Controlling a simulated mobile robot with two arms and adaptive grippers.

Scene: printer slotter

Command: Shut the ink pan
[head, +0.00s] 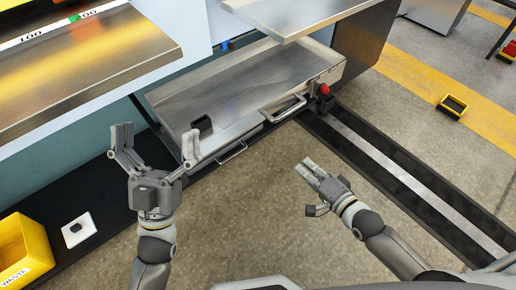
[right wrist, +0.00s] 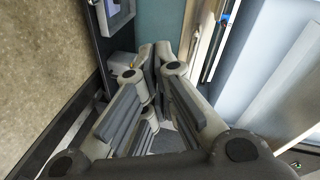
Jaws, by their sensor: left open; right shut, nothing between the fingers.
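The ink pan (head: 225,82) is a wide, shallow metal tray that sticks out of the machine at the upper middle of the head view. Its front has a bar handle (head: 287,110), and a second handle (head: 232,153) shows lower down. My left gripper (head: 156,142) is open and empty, its fingers spread wide, to the left of the pan's front corner in the picture. My right gripper (head: 307,166) is shut and empty, over the floor below the bar handle in the picture, apart from it. In the right wrist view its fingertips (right wrist: 153,57) are together.
A metal shelf (head: 85,65) juts out at the upper left, and another metal panel (head: 295,14) overhangs the pan. A red knob (head: 324,89) sits by the pan's right end. A yellow waste bin (head: 22,250) stands lower left. The floor in front is clear.

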